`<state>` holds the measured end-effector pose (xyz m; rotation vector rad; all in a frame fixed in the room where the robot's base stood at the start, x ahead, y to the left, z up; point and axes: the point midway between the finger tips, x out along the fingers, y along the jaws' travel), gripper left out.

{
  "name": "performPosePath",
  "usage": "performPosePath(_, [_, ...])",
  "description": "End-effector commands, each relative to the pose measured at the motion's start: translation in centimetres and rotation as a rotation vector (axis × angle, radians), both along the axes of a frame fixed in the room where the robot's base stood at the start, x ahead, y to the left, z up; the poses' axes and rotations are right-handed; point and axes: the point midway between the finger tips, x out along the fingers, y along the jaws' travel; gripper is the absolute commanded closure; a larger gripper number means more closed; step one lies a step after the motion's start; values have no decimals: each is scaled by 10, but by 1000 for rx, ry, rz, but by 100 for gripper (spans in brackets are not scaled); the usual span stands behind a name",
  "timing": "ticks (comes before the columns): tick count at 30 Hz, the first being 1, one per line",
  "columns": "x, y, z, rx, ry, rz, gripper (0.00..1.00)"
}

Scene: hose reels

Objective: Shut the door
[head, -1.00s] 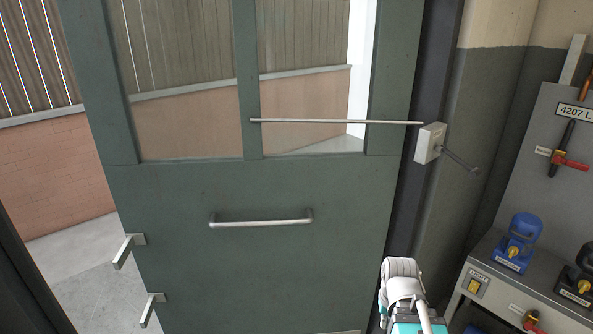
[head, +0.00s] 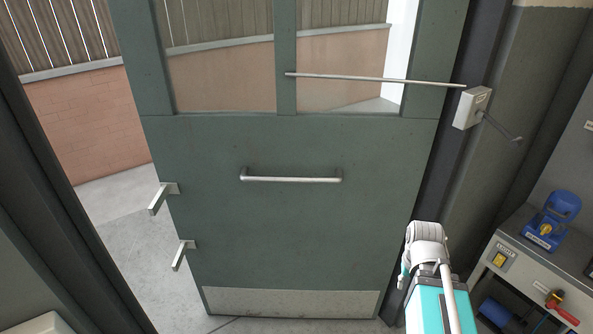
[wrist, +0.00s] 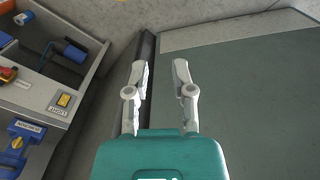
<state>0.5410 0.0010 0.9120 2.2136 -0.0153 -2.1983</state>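A dark green door (head: 290,235) with glass panes above stands ajar in the head view. Outside ground and a brick wall show past its left edge. A horizontal pull handle (head: 291,178) crosses its middle, and two metal brackets (head: 162,197) stick out at its left edge. The door's green face also shows in the wrist view (wrist: 255,100). My gripper (wrist: 160,72) is open and empty in the wrist view, its two fingers apart, near the door's hinge-side post. In the head view my arm is at the lower right, and the fingertips are hidden.
A thin rod (head: 375,78) runs across the door to a grey box (head: 472,108) on the right frame. A grey bench (head: 520,262) with blue devices and switches stands close on the right. The dark left door post (head: 55,190) borders the opening. The floor before the door looks clear.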

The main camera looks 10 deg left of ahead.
Motion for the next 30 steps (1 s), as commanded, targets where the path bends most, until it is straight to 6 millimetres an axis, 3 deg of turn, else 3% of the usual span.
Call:
performPosePath(1, [3,2,-3,-18,-6,8,50])
performPosePath(4, [10,5,-8,-70,-24,29,32])
performPosePath(11, [40,20,-18,-271,-111,117,32])
performPosePath(17, [70,44,-17,-470,-224,219,32])
performPosePath(23, [98,80,-9,-654,-358,328,32])
performPosePath(30, [125,139,9,-858,-543,471,32])
